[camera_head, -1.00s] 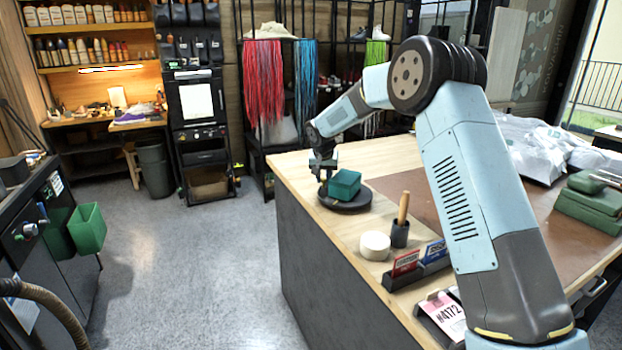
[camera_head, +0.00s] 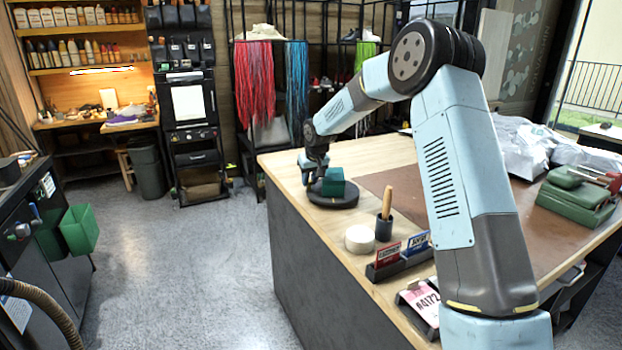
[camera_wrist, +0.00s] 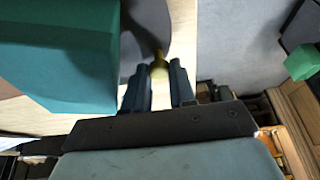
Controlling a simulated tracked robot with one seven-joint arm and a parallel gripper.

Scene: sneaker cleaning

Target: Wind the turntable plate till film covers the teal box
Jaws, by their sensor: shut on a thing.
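The teal box (camera_head: 333,182) sits on the round dark turntable plate (camera_head: 333,202) at the table's far left corner. In the wrist view the box (camera_wrist: 70,60) fills the upper left, beside the grey plate (camera_wrist: 145,30). No film can be made out on its visible faces. My gripper (camera_head: 312,178) is low at the plate's left side, next to the box. The fingertips' contact is partly hidden.
A white roll (camera_head: 360,239), a dark cup with a wooden handle (camera_head: 385,215) and a card holder (camera_head: 400,258) stand nearer on the table. A brown mat (camera_head: 400,195) covers its middle. Green cases (camera_head: 575,198) and plastic-wrapped bundles (camera_head: 515,140) lie right.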

